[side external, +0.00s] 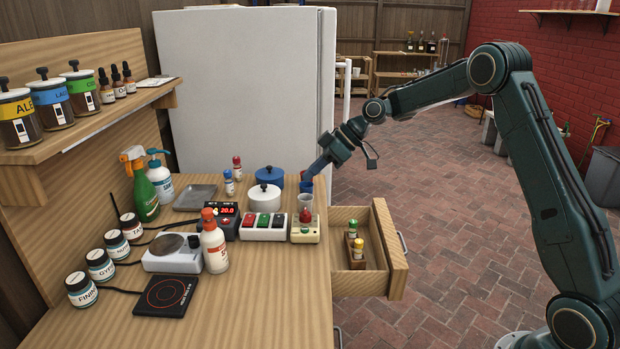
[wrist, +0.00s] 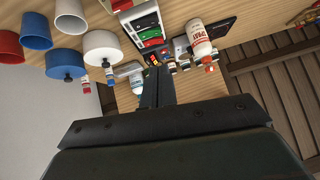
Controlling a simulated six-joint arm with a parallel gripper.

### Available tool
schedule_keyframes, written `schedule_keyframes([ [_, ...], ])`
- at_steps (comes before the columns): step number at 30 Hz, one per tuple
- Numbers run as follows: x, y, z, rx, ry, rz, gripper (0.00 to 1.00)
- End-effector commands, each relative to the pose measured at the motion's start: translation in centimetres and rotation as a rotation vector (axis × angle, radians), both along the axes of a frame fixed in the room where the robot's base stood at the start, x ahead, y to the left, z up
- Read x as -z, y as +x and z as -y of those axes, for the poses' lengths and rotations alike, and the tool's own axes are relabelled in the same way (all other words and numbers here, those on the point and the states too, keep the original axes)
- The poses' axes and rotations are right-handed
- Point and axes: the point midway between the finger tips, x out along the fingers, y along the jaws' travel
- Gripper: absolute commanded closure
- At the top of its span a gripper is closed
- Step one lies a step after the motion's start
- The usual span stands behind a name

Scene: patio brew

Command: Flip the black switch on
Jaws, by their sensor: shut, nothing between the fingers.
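A white switch box (side external: 247,234) with a red, a green and a black rocker stands on the wooden bench. The black switch (side external: 279,220) is the rightmost rocker in the side view. In the wrist view the box shows at the top, with the black switch (wrist: 144,22) at its upper end. I cannot tell the switch's position. My gripper (side external: 309,174) hangs above the bench, behind and right of the box, apart from it. Its closed fingers (wrist: 156,75) are empty in the wrist view.
A cream device (side external: 305,235) with a red-topped part stands right of the box. A red-capped bottle (side external: 214,250) stands front left. An open drawer (side external: 381,260) juts out right.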

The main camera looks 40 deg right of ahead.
Motion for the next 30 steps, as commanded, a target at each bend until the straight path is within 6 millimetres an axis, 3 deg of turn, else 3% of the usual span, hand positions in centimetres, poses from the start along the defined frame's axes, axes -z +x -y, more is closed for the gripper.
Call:
schedule_keyframes([
  [19, 0.6, 0.4, -0.2, -0.004, 0.005, 0.003, 1.0],
  [30, 3.5, 2.1, -2.5, -0.006, 0.005, 0.0, 1.0],
])
